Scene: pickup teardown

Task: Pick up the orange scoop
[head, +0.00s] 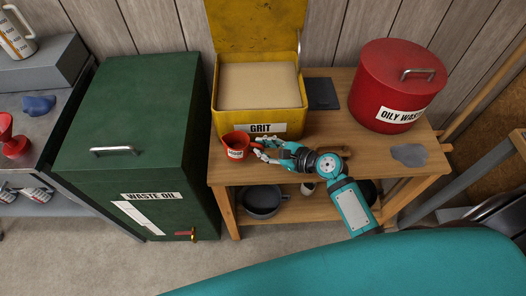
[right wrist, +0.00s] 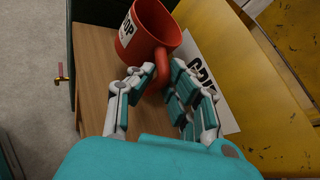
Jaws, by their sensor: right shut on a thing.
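The orange scoop (head: 235,147) is a cup-like vessel with a dark-lettered white label, in front of the yellow grit bin near the left end of the wooden bench. It also shows in the right wrist view (right wrist: 150,32), with its open mouth facing up and its handle toward me. My right gripper (head: 262,147) is shut on the scoop's handle, and its fingers (right wrist: 152,85) lie on both sides of it. Whether the scoop touches the bench top is hard to tell. My left gripper is not in view.
The yellow grit bin (head: 227,120) stands open right behind the scoop. A green waste oil cabinet (head: 130,120) is to the left. A red oily waste can (head: 385,85) and a grey cloth (head: 409,155) are on the right of the bench (head: 395,168). A dark pan (head: 262,202) sits below.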

